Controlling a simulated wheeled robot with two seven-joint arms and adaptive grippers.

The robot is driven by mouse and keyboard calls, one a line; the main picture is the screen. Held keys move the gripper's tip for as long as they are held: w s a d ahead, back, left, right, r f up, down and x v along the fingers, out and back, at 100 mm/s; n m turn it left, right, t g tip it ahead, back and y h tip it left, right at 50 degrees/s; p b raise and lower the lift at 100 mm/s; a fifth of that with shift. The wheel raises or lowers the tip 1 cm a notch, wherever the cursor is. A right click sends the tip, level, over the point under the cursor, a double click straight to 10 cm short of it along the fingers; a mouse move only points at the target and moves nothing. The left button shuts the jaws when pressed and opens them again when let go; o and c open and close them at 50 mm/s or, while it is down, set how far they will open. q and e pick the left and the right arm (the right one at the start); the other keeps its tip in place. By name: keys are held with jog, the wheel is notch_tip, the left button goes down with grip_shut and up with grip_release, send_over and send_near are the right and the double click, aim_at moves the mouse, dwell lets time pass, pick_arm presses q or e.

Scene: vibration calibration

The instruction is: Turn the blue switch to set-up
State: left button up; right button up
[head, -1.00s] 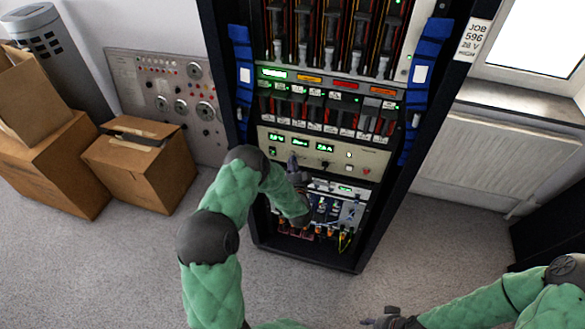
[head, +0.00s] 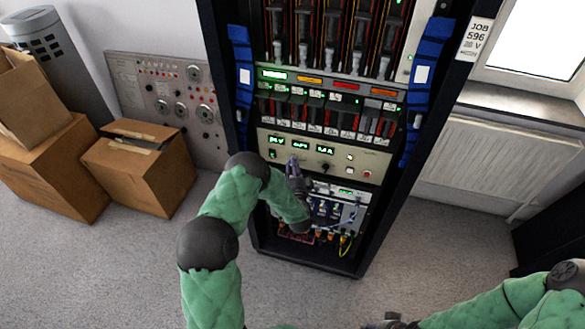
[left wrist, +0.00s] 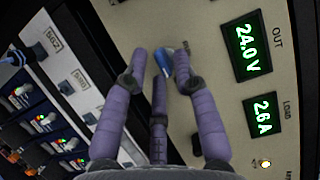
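The blue switch (left wrist: 164,62) shows in the left wrist view, a small knob on the beige power panel (left wrist: 225,85). My left gripper (left wrist: 161,60) has its purple fingers bent inward around it, one on each side and a third below. The right-hand finger overlaps or touches the switch, and a thin gap seems to show on the other side. I cannot tell whether the fingers grip it. The switch's labels are mostly hidden by the fingers. In the head view my left gripper (head: 293,166) is at the panel's lower left part. My right gripper (head: 394,321) is cut off at the bottom edge.
The panel (head: 372,160) sits in a tall dark rack (head: 222,70), with green displays reading 24.0 V and 2.6 A. Below it is a unit with cables (head: 350,215). Cardboard boxes (head: 140,175) stand left; a radiator (head: 490,160) is right. The floor in front is clear.

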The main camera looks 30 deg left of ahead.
dwell(0.3)
pick_arm(q)
jog(key=v, duration=1.2)
jog(key=s+d+f+n+g+h, duration=0.3)
jog(key=d+f+h, duration=0.2)
jog(key=d+f, duration=0.15)
jog(key=s+d+f+n+g+h, duration=0.3)
jog(key=d+f+n+h, duration=0.15)
jog(key=d+f, duration=0.2)
jog(key=s+d+f+n+g+h, duration=0.1)
jog(key=s+d+n+g+h, duration=0.1)
jog(key=s, duration=0.7)
jog(key=s+d+f+n+g+h, duration=0.2)
jog(key=s+d+n+g+h, duration=0.1)
jog(key=s, duration=0.6)
jog(key=d+n+g, duration=0.1)
jog(key=d+g, duration=0.1)
jog(key=g, duration=0.1)
jog(key=shift+s+d, duration=0.4)
